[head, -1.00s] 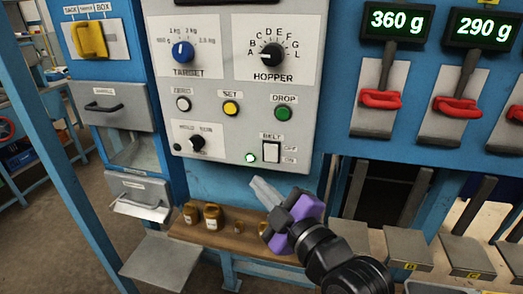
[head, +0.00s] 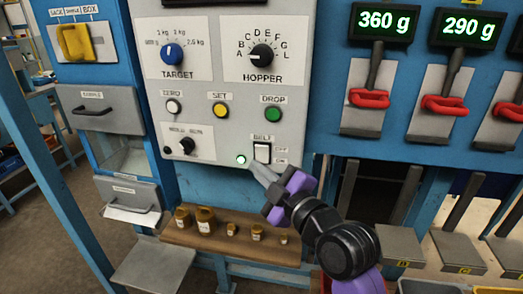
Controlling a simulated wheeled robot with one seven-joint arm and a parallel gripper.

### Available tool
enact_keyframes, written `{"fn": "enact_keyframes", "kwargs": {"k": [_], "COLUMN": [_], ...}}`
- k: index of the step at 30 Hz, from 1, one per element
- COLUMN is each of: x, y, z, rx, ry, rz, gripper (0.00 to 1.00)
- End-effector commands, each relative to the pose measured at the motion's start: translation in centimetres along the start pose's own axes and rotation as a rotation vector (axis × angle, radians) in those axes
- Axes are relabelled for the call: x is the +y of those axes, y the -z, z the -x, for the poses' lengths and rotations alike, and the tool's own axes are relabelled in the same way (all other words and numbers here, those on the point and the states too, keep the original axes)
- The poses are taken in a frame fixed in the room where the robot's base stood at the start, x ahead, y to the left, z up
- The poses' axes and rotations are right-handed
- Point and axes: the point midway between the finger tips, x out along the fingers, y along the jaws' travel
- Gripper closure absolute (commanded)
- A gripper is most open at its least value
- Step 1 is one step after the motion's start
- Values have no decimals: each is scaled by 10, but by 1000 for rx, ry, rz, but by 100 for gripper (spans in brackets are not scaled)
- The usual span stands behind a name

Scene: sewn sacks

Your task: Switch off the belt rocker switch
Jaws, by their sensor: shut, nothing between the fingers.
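The belt rocker switch (head: 262,152) is a white rocker in a dark frame at the lower right of the grey control panel (head: 212,120), under a BELT label. A green lamp (head: 241,159) glows just left of it. My gripper (head: 256,168) is shut and empty, with its fingertips just below the switch and right of the lamp in the picture. Whether the fingertips touch the panel or the switch, I cannot tell. The rocker's tilt is too small to read.
Above the switch are the DROP button (head: 273,115), the SET button (head: 219,110) and the HOPPER dial (head: 262,56). Small brown jars (head: 205,220) stand on a wooden shelf (head: 235,244) below. Red-handled levers (head: 368,98) are at the right.

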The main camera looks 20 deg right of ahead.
Motion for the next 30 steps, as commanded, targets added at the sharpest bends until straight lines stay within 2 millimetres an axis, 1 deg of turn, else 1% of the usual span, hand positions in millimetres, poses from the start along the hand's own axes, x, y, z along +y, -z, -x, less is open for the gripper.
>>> {"fn": "enact_keyframes", "kwargs": {"k": [3, 9, 30], "x": [7, 13, 15], "y": [-8, -14, -15], "z": [-10, -18, -20], "rx": [-1, 0, 0], "ry": [-3, -1, 0], "rz": [1, 0, 0], "gripper": [100, 100, 100]}}
